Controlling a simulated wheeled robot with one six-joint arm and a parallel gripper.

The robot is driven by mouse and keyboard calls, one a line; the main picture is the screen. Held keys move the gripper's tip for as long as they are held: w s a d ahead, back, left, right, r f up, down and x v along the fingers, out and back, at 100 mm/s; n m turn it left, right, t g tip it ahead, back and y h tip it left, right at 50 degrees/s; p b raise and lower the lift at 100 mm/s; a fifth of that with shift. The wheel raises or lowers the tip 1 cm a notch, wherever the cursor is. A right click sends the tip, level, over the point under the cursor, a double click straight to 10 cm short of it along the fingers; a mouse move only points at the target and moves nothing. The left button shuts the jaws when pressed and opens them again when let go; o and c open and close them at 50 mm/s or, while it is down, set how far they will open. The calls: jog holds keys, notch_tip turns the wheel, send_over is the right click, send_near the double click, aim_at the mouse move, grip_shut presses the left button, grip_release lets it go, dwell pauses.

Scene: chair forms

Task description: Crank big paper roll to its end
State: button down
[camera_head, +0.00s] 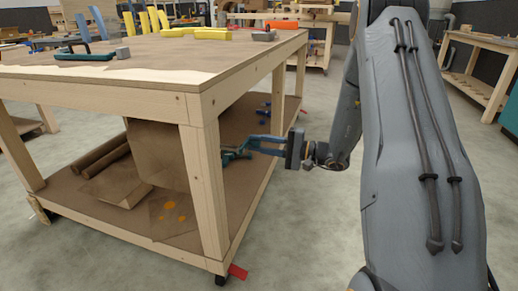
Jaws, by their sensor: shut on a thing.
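The big brown paper roll (158,150) is mounted under the wooden workbench, above its lower shelf, partly hidden by the near corner leg. Loose brown paper (122,193) lies on the shelf below it. A teal crank (229,156) shows at the roll's right end, just right of that leg. My gripper (250,146) reaches in from the right at shelf-gap height and is shut on the crank's handle. The fingertips and handle are small and overlap, so the exact grasp is hard to see.
The workbench top (150,62) holds clamps, yellow and blue forms. Two narrow brown rolls (104,157) lie on the lower shelf (85,208). The near leg (205,190) stands close to my gripper. A red piece (238,271) is by its foot. Floor (310,225) right of the bench is clear.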

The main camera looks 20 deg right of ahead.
jog(key=shift+s+a+r+n, duration=0.1)
jog(key=shift+r+n, duration=0.3)
jog(key=shift+n, duration=0.4)
jog(key=shift+s+r+n, duration=0.1)
jog(key=shift+r+n, duration=0.3)
jog(key=shift+n, duration=0.4)
jog(key=c, duration=1.6)
grip_release()
jog(key=shift+o, duration=0.2)
jog(key=v, duration=0.7)
jog(key=shift+s+d+p, duration=0.25)
jog(key=shift+d+p, duration=0.05)
jog(key=shift+a, duration=0.1)
